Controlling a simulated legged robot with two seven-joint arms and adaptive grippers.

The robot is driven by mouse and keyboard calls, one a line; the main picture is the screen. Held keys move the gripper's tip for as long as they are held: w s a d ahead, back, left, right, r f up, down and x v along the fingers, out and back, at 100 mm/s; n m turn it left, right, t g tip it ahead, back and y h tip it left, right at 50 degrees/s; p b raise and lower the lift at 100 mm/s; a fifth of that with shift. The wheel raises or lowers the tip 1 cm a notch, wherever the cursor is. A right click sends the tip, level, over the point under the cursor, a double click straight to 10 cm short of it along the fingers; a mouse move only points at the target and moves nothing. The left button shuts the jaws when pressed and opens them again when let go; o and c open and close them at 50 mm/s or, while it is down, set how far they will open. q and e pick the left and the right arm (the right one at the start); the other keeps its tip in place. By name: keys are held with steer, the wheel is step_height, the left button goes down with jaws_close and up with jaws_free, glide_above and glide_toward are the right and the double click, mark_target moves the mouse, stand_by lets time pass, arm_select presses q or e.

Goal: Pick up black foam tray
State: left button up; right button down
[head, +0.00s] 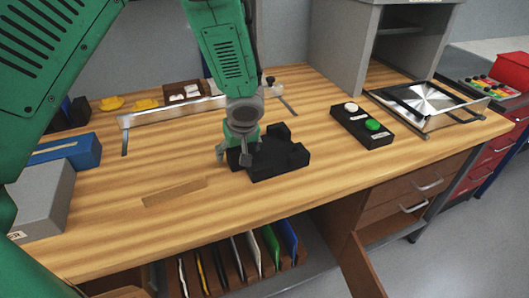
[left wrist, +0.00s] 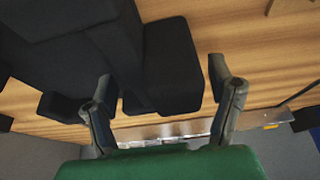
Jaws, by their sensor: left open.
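The black foam tray (head: 280,162) lies on the wooden workbench near its front middle, a dark shape with raised blocks. My left gripper (head: 239,158) points down at the tray's left end and covers part of it. In the left wrist view the tray (left wrist: 75,62) fills the upper left, and one of its raised blocks (left wrist: 172,65) stands between the spread fingers of the left gripper (left wrist: 168,88). The fingers are open. I cannot tell whether either finger touches the foam. My right gripper is not in view.
A black button box (head: 362,127) with white and green buttons stands right of the tray. A metal rail fixture (head: 170,112) lies behind. A grey box (head: 42,198) and a blue box (head: 75,151) are at the left. The workbench (head: 215,205) is clear in front.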

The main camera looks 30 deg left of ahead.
arm_select(q)
steer(key=shift+a, duration=0.15)
steer(key=shift+c, duration=1.3)
steer(key=shift+a, duration=0.1)
steer(key=c, duration=1)
steer(key=shift+c, duration=0.2)
steer(key=shift+d, duration=0.2)
